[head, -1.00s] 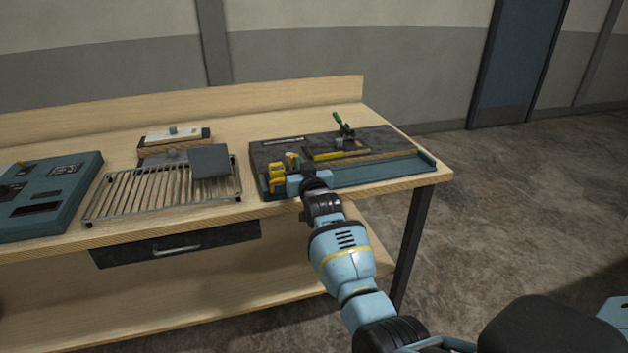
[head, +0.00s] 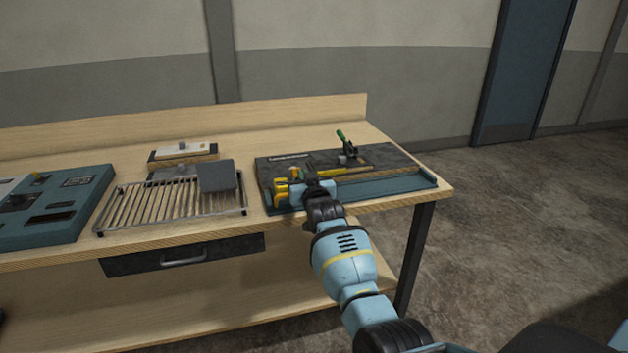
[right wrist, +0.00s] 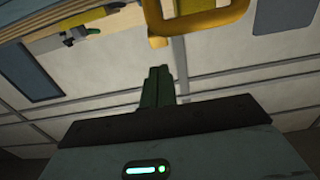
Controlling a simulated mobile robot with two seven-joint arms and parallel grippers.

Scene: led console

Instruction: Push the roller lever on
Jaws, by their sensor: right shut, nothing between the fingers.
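A dark fixture board (head: 385,160) with a blue-grey front rail lies at the right end of the workbench. Small yellow parts (head: 282,187) stand at its front left corner. I cannot tell for sure which of them is the roller lever. In the right wrist view, a yellow frame with a rounded yellow end (right wrist: 200,25) shows close at the top. My right gripper (head: 312,176) is just right of the yellow parts, shut and empty. Its fingers (right wrist: 158,84) point towards the yellow frame, apparently with a gap. My left gripper is not in view.
A green-handled clamp (head: 345,143) stands at the back of the board. The bench's right edge is close to the board.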

